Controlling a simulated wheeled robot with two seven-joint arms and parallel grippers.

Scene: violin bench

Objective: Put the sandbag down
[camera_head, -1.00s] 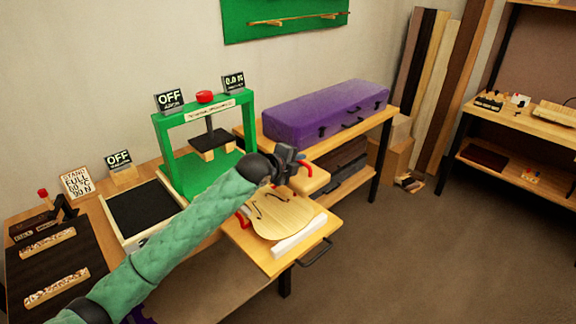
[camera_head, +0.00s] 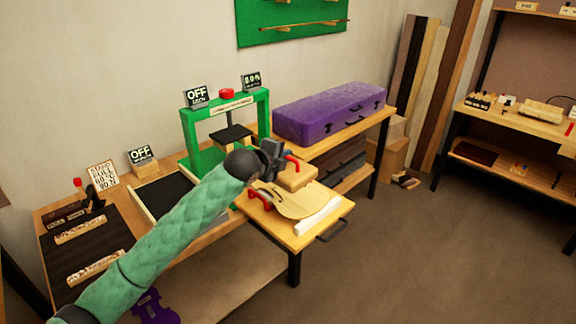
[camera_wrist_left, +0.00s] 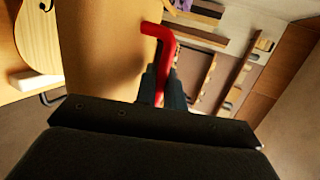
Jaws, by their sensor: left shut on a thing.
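My left gripper (camera_head: 280,160) is shut on the red handle of the tan sandbag (camera_head: 298,177). The sandbag appears held above the violin plate (camera_head: 300,203), which it partly covers in the head view; the height of the gap is hard to tell. In the left wrist view the sandbag (camera_wrist_left: 105,50) fills the upper left, with its red handle between the fingers (camera_wrist_left: 165,88). The violin plate (camera_wrist_left: 40,35) shows at the far left there. It lies on a pull-out board (camera_head: 285,233) beside a white strip (camera_head: 318,215). My right gripper is not in view.
A green press (camera_head: 262,115) stands behind on the bench, left of my gripper. A purple case (camera_head: 330,112) lies on the bench behind right. Red pieces (camera_head: 262,203) sit at the board's left. A black-lined tray (camera_head: 165,192) is at left. Floor at right is clear.

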